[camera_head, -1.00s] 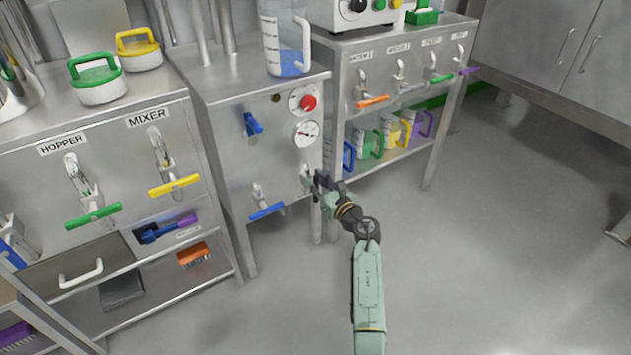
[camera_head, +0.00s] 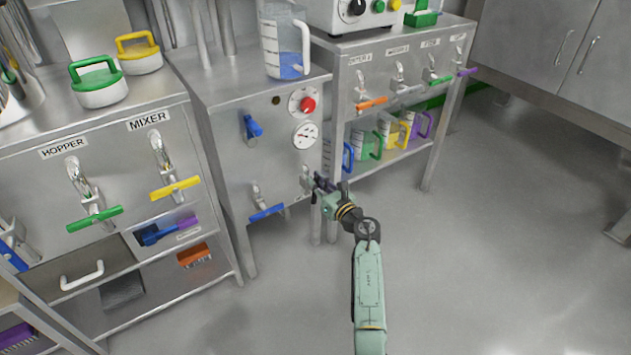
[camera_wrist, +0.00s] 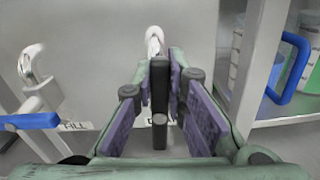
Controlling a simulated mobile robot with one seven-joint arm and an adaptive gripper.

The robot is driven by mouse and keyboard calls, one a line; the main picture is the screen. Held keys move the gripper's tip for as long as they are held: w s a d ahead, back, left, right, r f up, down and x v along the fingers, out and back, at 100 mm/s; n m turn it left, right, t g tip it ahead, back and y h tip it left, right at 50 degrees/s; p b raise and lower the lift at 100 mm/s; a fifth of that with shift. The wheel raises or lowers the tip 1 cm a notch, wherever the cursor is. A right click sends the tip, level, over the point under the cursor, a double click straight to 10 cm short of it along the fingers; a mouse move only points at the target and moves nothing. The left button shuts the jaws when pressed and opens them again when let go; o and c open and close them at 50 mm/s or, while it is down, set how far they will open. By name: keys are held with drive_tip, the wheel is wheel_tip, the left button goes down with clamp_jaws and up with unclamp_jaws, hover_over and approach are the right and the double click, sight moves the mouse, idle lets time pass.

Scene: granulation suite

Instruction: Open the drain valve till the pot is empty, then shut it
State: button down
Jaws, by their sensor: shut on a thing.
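The drain valve's dark handle (camera_wrist: 160,105) stands between my gripper's purple pads in the wrist view, with a pale pipe (camera_wrist: 154,42) behind it. My gripper (camera_wrist: 160,112) is shut on this handle; it also shows in the head view (camera_head: 322,186), at the lower right of the steel cabinet front (camera_head: 230,165). The label under the valve is mostly hidden by the handle and fingers. I cannot tell how far the valve is turned. No pot that I can identify, and no flow from the valve, shows.
The blue fill valve handle (camera_head: 266,213) is left of my gripper. A clear jug (camera_head: 286,45) with some blue liquid stands on the cabinet top. A red button (camera_head: 308,104) and a gauge (camera_head: 305,135) are above. A shelf with coloured-handled jugs (camera_head: 388,132) is at right. The floor is clear.

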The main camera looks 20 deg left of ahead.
drive_tip(key=f+m+p, duration=0.1)
drive_tip(key=m+p, duration=0.1)
drive_tip(key=m, duration=0.3)
drive_tip(key=w+d+f+m+p, duration=0.1)
drive_tip(key=m+p, duration=0.1)
drive_tip(key=m, duration=0.4)
drive_tip(key=w+f+m+p, duration=0.1)
drive_tip(key=m+p, duration=0.1)
drive_tip(key=m, duration=0.3)
drive_tip(key=shift+w+d, duration=0.2)
drive_tip(key=shift+d, duration=0.15)
drive_tip(key=shift+f+m, duration=0.1)
drive_tip(key=shift+m, duration=0.3)
drive_tip(key=c, duration=1.6)
unclamp_jaws()
drive_tip(key=shift+d+f, duration=0.1)
drive_tip(key=v, duration=0.7)
drive_tip(key=shift+s, duration=0.2)
